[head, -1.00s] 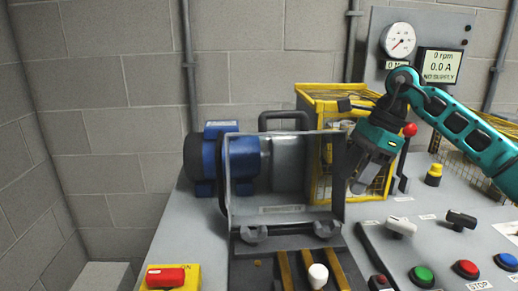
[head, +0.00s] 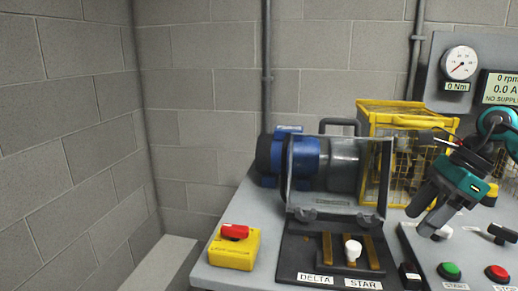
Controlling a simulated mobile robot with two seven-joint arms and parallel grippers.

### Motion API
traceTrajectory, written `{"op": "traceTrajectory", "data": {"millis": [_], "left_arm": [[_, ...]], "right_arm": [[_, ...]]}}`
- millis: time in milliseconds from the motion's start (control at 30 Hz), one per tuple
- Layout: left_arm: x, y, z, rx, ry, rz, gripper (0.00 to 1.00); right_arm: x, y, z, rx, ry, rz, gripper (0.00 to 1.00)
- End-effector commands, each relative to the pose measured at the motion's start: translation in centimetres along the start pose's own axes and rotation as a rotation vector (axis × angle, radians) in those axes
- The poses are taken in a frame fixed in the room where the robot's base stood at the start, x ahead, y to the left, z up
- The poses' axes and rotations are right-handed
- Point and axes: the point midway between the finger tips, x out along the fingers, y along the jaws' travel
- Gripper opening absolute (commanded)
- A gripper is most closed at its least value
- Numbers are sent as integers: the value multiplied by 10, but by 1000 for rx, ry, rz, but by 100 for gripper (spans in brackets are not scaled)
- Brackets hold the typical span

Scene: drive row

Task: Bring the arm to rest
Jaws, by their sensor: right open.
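My right gripper (head: 426,218) is on the right of the head view, at the end of my teal and black arm. It points down and left, over the bench between the yellow cage and the control panel. It is open, with nothing seen between its fingers. My left gripper is not in view.
A blue motor (head: 294,158) and a clear tilted cover (head: 334,172) stand on the grey bench. A DELTA/STAR switch (head: 351,250) with a white knob is in front. A yellow box with a red switch (head: 233,247) sits left. A yellow mesh cage (head: 403,113) stands behind the gripper.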

Motion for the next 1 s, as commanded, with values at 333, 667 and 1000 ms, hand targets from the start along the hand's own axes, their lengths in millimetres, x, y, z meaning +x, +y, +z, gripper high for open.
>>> {"op": "traceTrajectory", "data": {"millis": [333,667,1000], "left_arm": [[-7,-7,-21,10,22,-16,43],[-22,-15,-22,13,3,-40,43],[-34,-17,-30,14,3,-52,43]], "right_arm": [[98,45,120,257,-599,252,51],[122,68,180,1078,-1261,629,51],[188,79,83,2345,-1636,912,51]]}}
